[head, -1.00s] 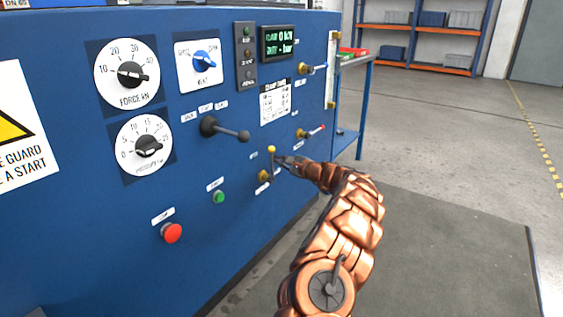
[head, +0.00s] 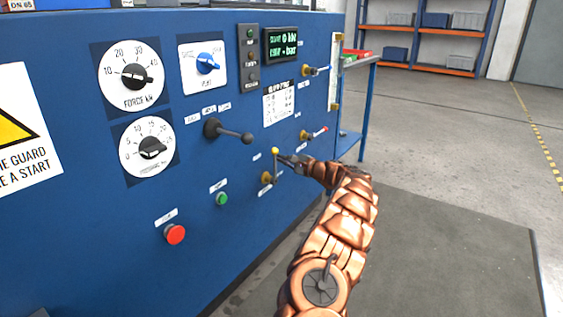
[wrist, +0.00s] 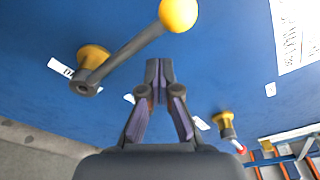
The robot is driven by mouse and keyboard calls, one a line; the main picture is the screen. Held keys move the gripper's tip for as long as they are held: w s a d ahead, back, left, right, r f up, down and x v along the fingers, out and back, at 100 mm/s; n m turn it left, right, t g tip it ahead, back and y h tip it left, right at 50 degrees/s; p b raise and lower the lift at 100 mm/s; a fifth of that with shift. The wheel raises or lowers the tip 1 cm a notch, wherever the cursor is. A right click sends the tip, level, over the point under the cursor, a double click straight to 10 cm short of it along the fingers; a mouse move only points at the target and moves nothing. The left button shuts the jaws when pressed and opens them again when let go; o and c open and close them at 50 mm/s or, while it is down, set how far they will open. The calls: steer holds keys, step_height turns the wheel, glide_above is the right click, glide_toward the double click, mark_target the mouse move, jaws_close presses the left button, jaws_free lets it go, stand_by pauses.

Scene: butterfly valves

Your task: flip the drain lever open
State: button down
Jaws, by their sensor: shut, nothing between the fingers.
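The drain lever (head: 275,164) is a dark arm with a yellow ball knob on a brass valve body (head: 266,178), low on the blue panel. It stands nearly upright in the head view. In the wrist view the lever (wrist: 127,52) crosses the upper left, from the brass body to the yellow knob (wrist: 178,14). A label beside the body starts with "D"; the rest is hidden. My gripper (wrist: 159,75) is shut and empty, just to the side of the lever. In the head view the gripper (head: 286,160) is close to the lever; contact cannot be told.
A red-tipped brass valve (head: 306,135) sits to the right of the lever, and a black-knobbed lever (head: 232,132) up and left. A green button (head: 221,199) and red button (head: 175,234) are lower left. The floor (head: 440,240) right of the panel is clear.

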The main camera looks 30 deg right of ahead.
steer(key=d+p+v, duration=0.1)
steer(key=p+v, duration=0.2)
steer(key=v, duration=0.6)
steer(key=shift+s+d+f, duration=0.2)
steer(key=shift+d+f, duration=0.2)
steer(key=shift+d, duration=0.05)
stand_by(0.4)
